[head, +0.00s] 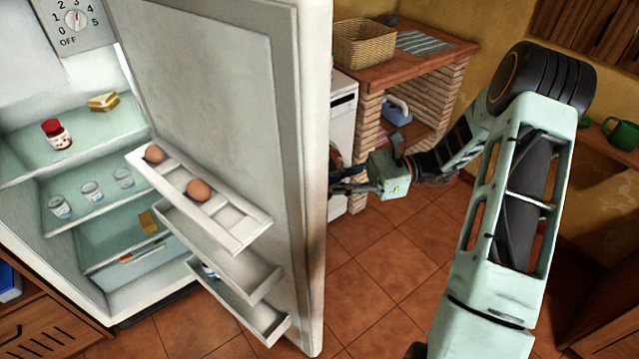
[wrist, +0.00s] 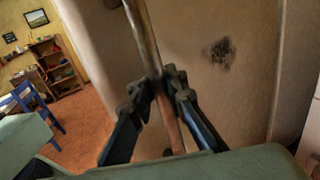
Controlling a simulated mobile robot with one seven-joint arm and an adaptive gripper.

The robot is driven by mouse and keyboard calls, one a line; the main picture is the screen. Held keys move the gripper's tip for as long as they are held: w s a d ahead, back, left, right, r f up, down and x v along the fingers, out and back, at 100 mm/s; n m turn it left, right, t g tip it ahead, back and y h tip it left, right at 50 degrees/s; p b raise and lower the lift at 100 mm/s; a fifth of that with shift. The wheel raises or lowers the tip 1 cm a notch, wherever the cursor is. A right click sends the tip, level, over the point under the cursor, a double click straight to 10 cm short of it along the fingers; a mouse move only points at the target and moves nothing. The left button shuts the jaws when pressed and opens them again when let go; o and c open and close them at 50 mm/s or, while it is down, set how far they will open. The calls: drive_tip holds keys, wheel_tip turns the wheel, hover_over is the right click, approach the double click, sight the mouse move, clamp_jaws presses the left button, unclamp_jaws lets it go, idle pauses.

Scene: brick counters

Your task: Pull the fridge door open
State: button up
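The fridge door (head: 225,110) stands wide open in the head view, with its shelved inner side facing the camera. The lit fridge interior (head: 100,215) shows to its left. My gripper (wrist: 160,88) is on the door's outer side; in the head view its tips are partly hidden behind the door's edge. In the wrist view the long door handle (wrist: 143,32) runs between my two fingers, which are closed around it. The door's outer face (wrist: 195,25) fills the background there.
Eggs (head: 199,190) sit in the upper door shelf (head: 250,232). A brick counter (head: 440,55) with a basket (head: 364,43) and a white appliance (head: 343,110) stand behind the door. Tiled floor (head: 385,270) is clear right of the door. A blue chair (wrist: 35,103) is farther off.

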drive_tip(key=o, duration=0.5)
drive_tip(key=shift+s+d, duration=0.25)
drive_tip(key=shift+d, duration=0.15)
drive_tip(key=shift+c, duration=0.2)
drive_tip(key=shift+w+a, duration=0.1)
drive_tip(key=shift+a, duration=0.05)
drive_tip(key=w+d, duration=0.1)
drive_tip(key=d, duration=1.1)
drive_tip(key=shift+w, duration=0.35)
drive_tip(key=shift+a, duration=0.1)
